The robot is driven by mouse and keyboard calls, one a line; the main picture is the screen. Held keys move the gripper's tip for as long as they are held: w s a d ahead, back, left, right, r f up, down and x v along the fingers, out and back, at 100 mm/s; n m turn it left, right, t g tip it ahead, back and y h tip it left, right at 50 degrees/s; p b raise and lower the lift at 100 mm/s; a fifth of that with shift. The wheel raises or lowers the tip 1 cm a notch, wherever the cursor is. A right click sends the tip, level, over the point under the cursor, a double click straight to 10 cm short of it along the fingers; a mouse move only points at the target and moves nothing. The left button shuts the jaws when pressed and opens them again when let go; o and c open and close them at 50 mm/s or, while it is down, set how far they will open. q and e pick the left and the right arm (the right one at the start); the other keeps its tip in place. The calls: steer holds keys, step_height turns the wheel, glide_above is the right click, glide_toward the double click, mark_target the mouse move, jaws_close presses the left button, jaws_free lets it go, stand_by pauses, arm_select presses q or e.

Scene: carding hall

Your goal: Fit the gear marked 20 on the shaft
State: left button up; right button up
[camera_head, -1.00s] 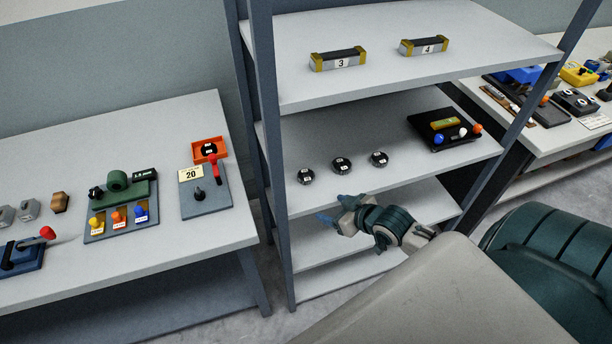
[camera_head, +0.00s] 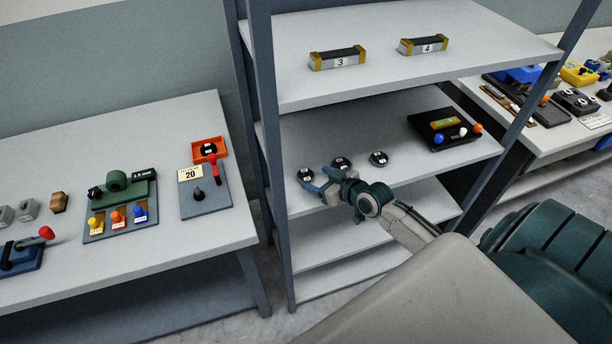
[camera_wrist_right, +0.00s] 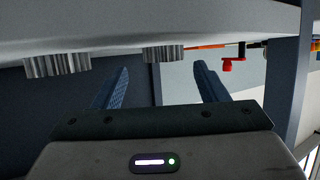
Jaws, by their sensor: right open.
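Three small dark toothed gears stand in a row on the middle shelf: a left one (camera_head: 305,175), a middle one (camera_head: 341,162) and a right one (camera_head: 379,158). Each has a white mark too small to read. My right gripper (camera_head: 319,181) is open and empty, its blue fingers just in front of the left gear. In the right wrist view, which looks upside down, one gear (camera_wrist_right: 163,53) appears between the fingers and another (camera_wrist_right: 57,65) off to the left. A black shaft (camera_head: 198,193) stands on a grey plate (camera_head: 208,204) beside a "20" card (camera_head: 190,174). My left gripper is not in view.
An orange tray (camera_head: 195,145) with a dark round part and a red lever (camera_head: 212,170) adjoin the plate on the left table (camera_head: 190,232). Shelf posts (camera_head: 272,150) stand between table and gears. A black panel (camera_head: 455,142) occupies the shelf's right end; the upper shelf is overhead.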

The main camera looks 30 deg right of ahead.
mark_target(303, 174)
steer(key=x, duration=0.4)
steer(key=shift+a+p, duration=0.2)
steer(key=shift+p, duration=0.15)
steer(key=shift+s, duration=0.1)
steer(key=shift+c, duration=0.7)
steer(key=c, duration=1)
steer(key=shift+r, duration=0.15)
